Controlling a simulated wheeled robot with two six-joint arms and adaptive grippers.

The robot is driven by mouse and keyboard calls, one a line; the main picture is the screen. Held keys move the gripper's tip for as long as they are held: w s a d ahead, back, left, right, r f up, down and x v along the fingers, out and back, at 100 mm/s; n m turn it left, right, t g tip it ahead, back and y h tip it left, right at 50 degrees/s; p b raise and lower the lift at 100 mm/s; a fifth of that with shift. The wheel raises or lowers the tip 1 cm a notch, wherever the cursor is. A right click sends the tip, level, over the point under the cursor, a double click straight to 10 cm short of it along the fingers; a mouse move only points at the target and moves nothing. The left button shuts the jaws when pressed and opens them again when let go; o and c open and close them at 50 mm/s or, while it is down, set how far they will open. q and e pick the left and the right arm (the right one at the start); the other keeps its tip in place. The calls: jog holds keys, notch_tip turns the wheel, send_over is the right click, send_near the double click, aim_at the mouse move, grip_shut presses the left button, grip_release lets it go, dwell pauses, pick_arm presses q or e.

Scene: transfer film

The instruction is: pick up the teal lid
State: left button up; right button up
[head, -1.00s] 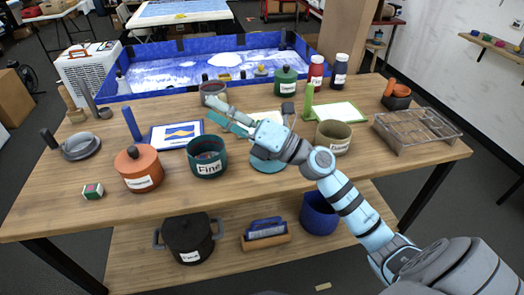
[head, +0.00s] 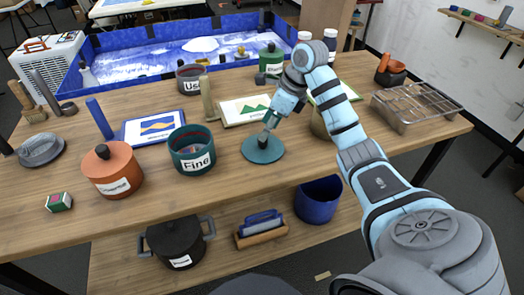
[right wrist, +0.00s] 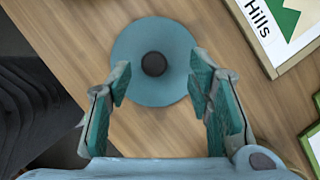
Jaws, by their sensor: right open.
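The teal lid (head: 263,151) lies flat on the wooden table, right of the teal pot labelled "Fine" (head: 192,150). It is a round disc with a dark knob at its centre. In the right wrist view the lid (right wrist: 154,85) shows whole, its knob between and ahead of the fingertips. My right gripper (head: 270,121) points down above the lid, and its fingers also show in the right wrist view (right wrist: 158,80), open and with nothing between the pads. My left gripper does not show.
A framed picture marked "Hills" (right wrist: 277,35) lies close to the lid, on its right in the wrist view. An orange lidded pot (head: 113,172) and a picture board (head: 155,128) stand to the left. A wire rack (head: 420,105) stands at the right. Bare wood lies in front of the lid.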

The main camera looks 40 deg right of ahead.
aim_at(263, 144)
jog(key=x, duration=0.3)
jog(key=shift+s+a+f, duration=0.25)
jog(key=c, duration=1)
